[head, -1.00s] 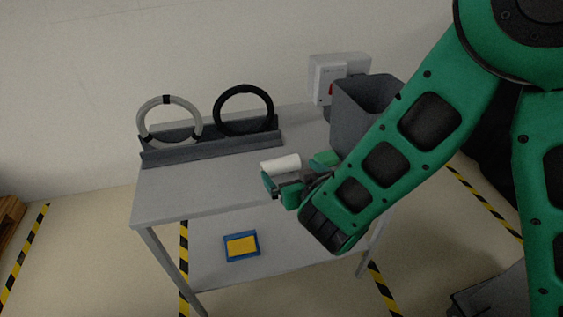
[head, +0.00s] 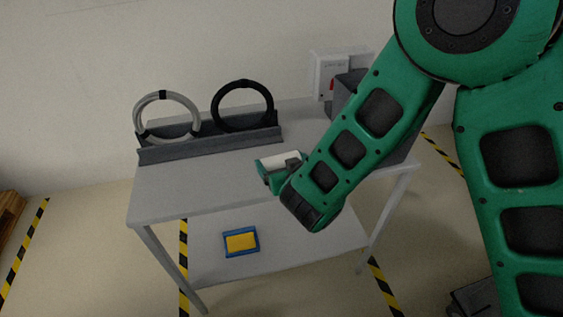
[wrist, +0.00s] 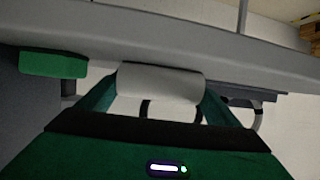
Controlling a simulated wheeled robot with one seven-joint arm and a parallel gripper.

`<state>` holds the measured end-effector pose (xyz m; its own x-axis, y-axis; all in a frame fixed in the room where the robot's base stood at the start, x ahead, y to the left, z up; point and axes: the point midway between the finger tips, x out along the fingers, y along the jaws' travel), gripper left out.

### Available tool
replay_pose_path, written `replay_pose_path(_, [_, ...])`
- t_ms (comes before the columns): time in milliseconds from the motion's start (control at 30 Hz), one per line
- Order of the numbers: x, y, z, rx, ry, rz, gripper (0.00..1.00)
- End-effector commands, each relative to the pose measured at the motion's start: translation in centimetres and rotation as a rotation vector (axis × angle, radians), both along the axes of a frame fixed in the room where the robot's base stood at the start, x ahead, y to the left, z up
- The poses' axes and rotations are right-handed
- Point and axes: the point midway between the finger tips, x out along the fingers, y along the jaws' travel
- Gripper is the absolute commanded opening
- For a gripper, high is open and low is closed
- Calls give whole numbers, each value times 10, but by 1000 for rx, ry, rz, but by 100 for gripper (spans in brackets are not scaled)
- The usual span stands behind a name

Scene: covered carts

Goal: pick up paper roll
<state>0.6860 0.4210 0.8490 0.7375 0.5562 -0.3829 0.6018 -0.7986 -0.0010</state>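The paper roll (head: 281,160) is a short white cylinder lying on its side over the right part of the grey table (head: 190,195). In the wrist view the roll (wrist: 160,84) sits between the green fingers of my gripper (wrist: 160,100), one at each end. The fingers are spread about as wide as the roll is long. Any small gap at its ends is too small to make out. In the head view my gripper (head: 279,168) is at the roll, partly hidden by my wrist.
A green block (wrist: 53,64) is beside the roll. A grey bin (head: 350,90) stands behind my arm. A rack (head: 210,146) holds a grey ring (head: 140,118) and a black ring (head: 243,84). A blue-and-yellow item (head: 241,242) lies on the lower shelf. The table's left front is clear.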

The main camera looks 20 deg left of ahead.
Motion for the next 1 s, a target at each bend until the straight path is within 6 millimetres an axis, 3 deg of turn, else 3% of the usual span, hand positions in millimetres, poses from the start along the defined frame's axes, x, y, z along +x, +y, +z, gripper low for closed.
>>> replay_pose_path(533, [0,0,8,2,-1,-1,60])
replay_pose_path(833, [0,0,42,5,-3,-2,60])
replay_pose_path(1000, [-24,22,59,4,-2,6,60])
